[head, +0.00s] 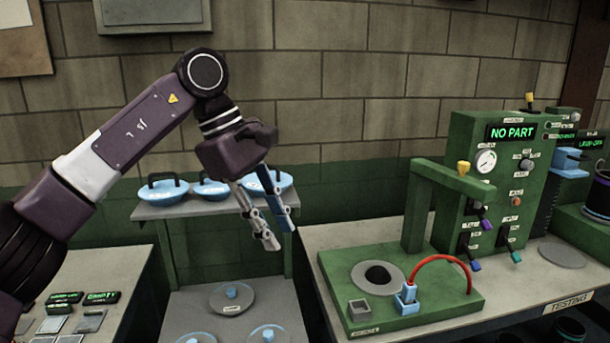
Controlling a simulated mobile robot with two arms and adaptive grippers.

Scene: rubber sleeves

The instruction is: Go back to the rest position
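My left arm comes in from the left and bends downward in the upper middle of the head view. My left gripper (279,236) points down and slightly right, in front of the wall and the small shelf. Its two fingers stand apart with a gap between the tips, and I see nothing held in it. It is clear of the green test machine (461,150) on the right. My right gripper is not in view.
A shelf (171,212) with blue-lidded dishes (211,187) stands behind the gripper; round discs (232,297) lie lower. The right bench (350,236) bears a green fixture (455,308) with a red hose (440,259). Flat plates (88,321) lie on the left bench.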

